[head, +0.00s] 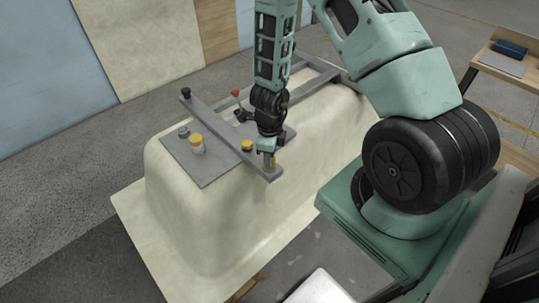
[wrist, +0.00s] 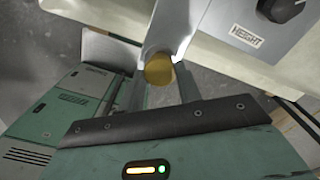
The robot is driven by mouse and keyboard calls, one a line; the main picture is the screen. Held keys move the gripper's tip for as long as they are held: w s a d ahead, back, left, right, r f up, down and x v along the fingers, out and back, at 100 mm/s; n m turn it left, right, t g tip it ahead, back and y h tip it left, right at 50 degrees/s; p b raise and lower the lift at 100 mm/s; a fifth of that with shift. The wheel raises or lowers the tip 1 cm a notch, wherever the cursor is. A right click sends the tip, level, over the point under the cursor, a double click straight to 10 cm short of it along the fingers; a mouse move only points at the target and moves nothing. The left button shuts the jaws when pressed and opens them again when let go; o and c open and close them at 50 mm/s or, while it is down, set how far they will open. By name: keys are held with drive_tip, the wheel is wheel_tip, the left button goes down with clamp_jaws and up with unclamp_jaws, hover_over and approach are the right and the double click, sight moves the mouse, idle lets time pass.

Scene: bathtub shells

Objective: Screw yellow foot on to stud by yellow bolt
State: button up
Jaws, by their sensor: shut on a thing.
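My gripper (head: 268,161) is over the front end of the grey cross bar on the upturned tub shell. It is shut on a round yellow piece, which looks like the yellow foot (wrist: 159,69), seen end-on between the fingers in the wrist view. A little of its yellow shows by the fingertips in the head view. A yellow bolt-like piece with a dark top (head: 247,145) stands left of my gripper. A pale cylinder with a yellow top (head: 197,143) stands on the grey plate further left. I cannot make out the stud.
The pale tub shell (head: 215,220) carries a grey plate (head: 208,168) and grey bars (head: 215,118). A red-tipped lever (head: 235,93) stands behind my gripper. A panel marked HEIGHT (wrist: 245,38) with a black knob (wrist: 280,8) is close by. A shelf (head: 512,65) is far right.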

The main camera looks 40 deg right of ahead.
drive_tip(key=shift+m, duration=0.9)
drive_tip(key=o, duration=1.1)
drive_tip(key=shift+c, duration=0.7)
